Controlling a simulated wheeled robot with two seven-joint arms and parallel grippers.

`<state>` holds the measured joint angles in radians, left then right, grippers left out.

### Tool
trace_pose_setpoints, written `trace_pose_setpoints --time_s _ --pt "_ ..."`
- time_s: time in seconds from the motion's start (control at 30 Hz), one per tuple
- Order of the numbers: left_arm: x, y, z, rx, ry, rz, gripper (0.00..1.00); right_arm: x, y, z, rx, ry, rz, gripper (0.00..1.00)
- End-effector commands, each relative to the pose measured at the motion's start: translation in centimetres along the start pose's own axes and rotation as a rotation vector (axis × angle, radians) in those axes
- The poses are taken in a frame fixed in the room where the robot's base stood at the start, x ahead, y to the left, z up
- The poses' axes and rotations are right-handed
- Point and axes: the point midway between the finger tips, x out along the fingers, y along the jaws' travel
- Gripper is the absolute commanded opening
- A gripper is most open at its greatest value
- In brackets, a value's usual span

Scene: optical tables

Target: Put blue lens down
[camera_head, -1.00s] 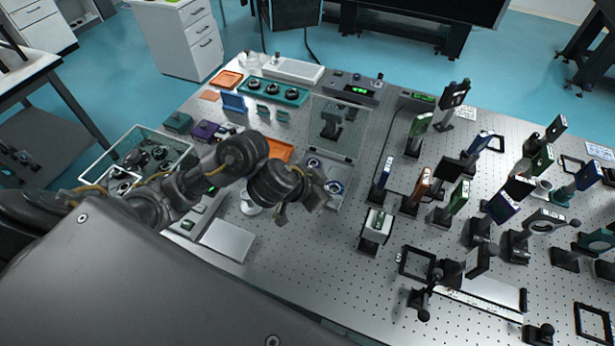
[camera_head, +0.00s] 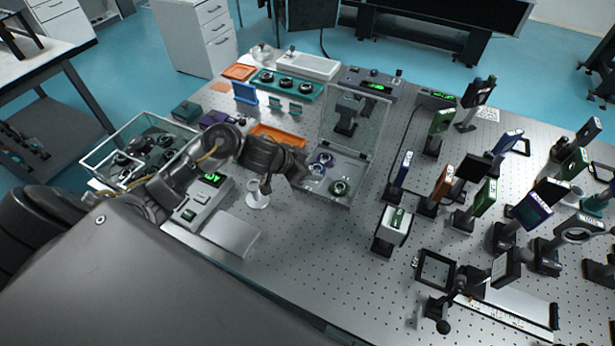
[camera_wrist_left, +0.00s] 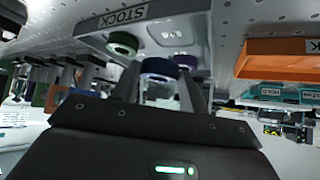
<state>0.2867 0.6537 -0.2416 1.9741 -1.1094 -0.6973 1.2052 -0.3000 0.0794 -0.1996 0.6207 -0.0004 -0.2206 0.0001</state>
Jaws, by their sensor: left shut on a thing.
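My left gripper (camera_head: 303,174) is low at the left edge of the clear-lidded stock case (camera_head: 352,203), whose lid stands open. In the left wrist view my left gripper (camera_wrist_left: 158,78) is shut on the blue lens (camera_wrist_left: 158,68), a blue-violet ring between the fingertips, close to the case floor. I cannot tell whether it touches the floor. A green lens (camera_head: 340,187) sits in the case and also shows in the left wrist view (camera_wrist_left: 122,43). Another bluish lens (camera_head: 325,159) is at the case's back. My right gripper is not in view.
An orange tray (camera_head: 277,133) lies behind the left arm. A white funnel-like holder (camera_head: 257,196) and a grey control box (camera_head: 197,207) stand left of the case. Many mounted optics, such as a blue-edged one (camera_head: 401,172), crowd the right.

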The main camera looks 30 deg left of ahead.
Motion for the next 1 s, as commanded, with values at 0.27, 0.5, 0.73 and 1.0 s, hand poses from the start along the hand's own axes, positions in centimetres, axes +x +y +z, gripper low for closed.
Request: trace_pose_setpoints --time_s 0.27,0.5,0.73,1.0 --pt "2.5 -0.7 2.6 -0.004 -0.002 0.001 0.18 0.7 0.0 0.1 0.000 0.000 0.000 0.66" --pt "2.8 -0.8 2.9 0.000 -0.001 0.000 0.18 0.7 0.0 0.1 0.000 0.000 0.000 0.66" --pt "2.8 -0.8 2.9 0.000 -0.001 0.000 0.53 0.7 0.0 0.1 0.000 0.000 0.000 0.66" --pt "2.0 -0.8 2.8 0.000 -0.001 -0.002 0.53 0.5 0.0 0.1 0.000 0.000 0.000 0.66"
